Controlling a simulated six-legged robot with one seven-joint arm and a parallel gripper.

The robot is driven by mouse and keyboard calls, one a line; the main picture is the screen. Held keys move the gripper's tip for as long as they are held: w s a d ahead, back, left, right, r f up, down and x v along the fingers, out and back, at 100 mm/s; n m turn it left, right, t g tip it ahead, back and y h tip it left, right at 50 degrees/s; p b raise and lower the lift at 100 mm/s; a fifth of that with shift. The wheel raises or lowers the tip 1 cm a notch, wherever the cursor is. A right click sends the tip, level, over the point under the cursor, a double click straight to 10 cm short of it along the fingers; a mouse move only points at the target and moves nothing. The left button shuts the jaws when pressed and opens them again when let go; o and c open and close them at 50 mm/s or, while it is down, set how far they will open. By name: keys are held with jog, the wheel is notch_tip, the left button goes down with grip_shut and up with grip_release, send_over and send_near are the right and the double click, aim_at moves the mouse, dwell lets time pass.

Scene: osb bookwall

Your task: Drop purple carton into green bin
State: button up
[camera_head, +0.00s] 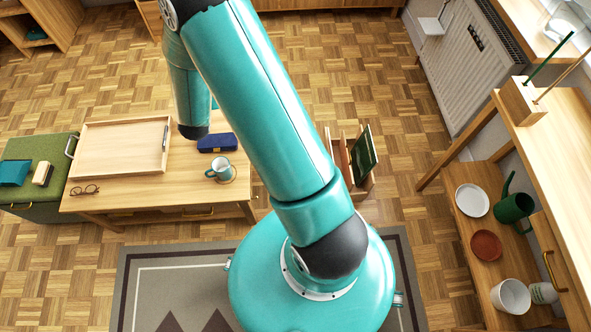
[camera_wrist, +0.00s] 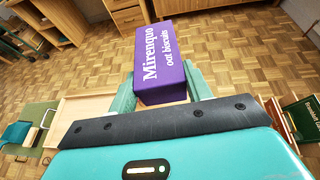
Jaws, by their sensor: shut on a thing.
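The carton sticks out ahead between the two teal fingers, held above the floor. Neither the gripper nor the carton can be made out in the head view, where my arm fills the upper middle. I cannot make out a thing that is clearly a green bin. A green box-like piece (camera_head: 52,152) stands at the far left of the head view, with a teal item and a small tan item on top.
A low wooden table (camera_head: 150,202) holds a wooden tray (camera_head: 118,122), glasses (camera_head: 85,190), a navy case (camera_head: 217,142) and a mug (camera_head: 220,168). A wooden book holder (camera_head: 360,182) stands on the floor. Shelving with a green watering can (camera_head: 514,208) lines the right.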

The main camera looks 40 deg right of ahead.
jog(key=s+d+f+m+g+h, duration=0.1)
jog(key=s+d+f, duration=0.1)
jog(key=d+f, duration=0.45)
jog(key=s+d+f+m+g+h, duration=0.1)
jog(key=s+d+f, duration=0.15)
jog(key=f, duration=0.75)
jog(key=s+d+f+m+g+h, duration=0.1)
jog(key=s+d+f, duration=0.1)
jog(key=d+f, duration=0.5)
jog(key=s+d+f, duration=0.2)
jog(key=s+f, duration=0.2)
jog(key=f, duration=0.4)
jog(key=s+d+f, duration=0.2)
jog(key=s+f, duration=0.3)
jog(key=f, duration=0.3)
jog(key=s+d+f+t, duration=0.1)
jog(key=s+f, duration=0.3)
jog(key=f, duration=0.4)
jog(key=shift+s+d+f+n+y, duration=0.2)
jog(key=shift+s+d+n+y, duration=0.15)
jog(key=shift+d, duration=0.45)
jog(key=o, duration=1)
jog(key=v, duration=1.3)
jog(key=shift+s+a+r, duration=0.15)
jog(key=shift+s+a, duration=0.05)
jog(key=shift+s, duration=0.05)
